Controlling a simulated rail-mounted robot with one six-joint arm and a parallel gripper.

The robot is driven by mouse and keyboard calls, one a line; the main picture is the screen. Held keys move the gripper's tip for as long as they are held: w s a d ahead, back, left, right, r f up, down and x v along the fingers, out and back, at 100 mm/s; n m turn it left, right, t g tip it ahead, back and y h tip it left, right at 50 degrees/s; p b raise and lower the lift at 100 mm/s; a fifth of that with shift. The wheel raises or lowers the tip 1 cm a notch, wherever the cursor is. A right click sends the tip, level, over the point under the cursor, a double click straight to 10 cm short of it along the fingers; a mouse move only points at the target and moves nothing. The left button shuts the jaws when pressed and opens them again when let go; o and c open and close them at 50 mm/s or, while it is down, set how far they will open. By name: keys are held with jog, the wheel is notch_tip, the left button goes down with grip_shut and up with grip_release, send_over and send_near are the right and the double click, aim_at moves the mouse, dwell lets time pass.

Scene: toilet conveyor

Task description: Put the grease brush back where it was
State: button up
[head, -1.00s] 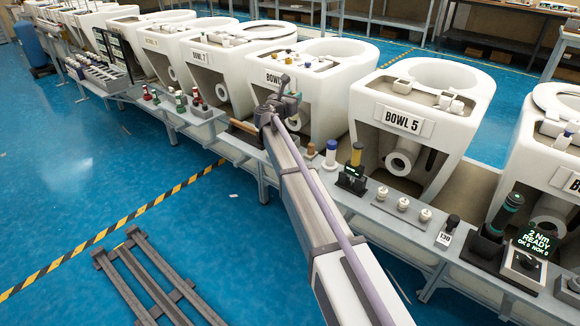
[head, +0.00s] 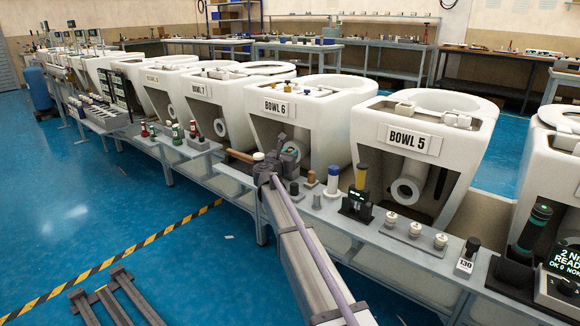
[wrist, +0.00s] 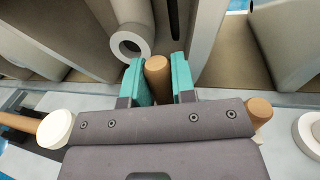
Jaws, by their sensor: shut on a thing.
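My gripper (wrist: 158,80) is shut on an upright tan wooden handle (wrist: 158,72), which I take to be the grease brush, between its teal fingers in the wrist view. The brush's lower end and bristles are hidden behind my gripper body. In the head view my gripper (head: 290,158) is low in front of the bowl labelled BOWL 6 (head: 310,116), over the shelf along the bowls. The brush cannot be made out there. I cannot tell whether the brush touches the shelf or a holder.
A wooden-handled tool with a white head (wrist: 56,129) lies left of my gripper. A wooden peg-like thing (wrist: 259,112) is close on the right. In the head view a blue-capped white bottle (head: 333,180) and a yellow-topped tool (head: 360,182) stand right. A white pipe end (wrist: 131,46) lies beyond.

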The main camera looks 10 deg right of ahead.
jog(key=shift+p, duration=0.3)
jog(key=shift+f, duration=0.3)
jog(key=o, duration=0.9)
jog(key=shift+r, duration=0.1)
jog(key=shift+r, duration=0.3)
jog(key=v, duration=1.2)
jog(key=shift+f, duration=0.15)
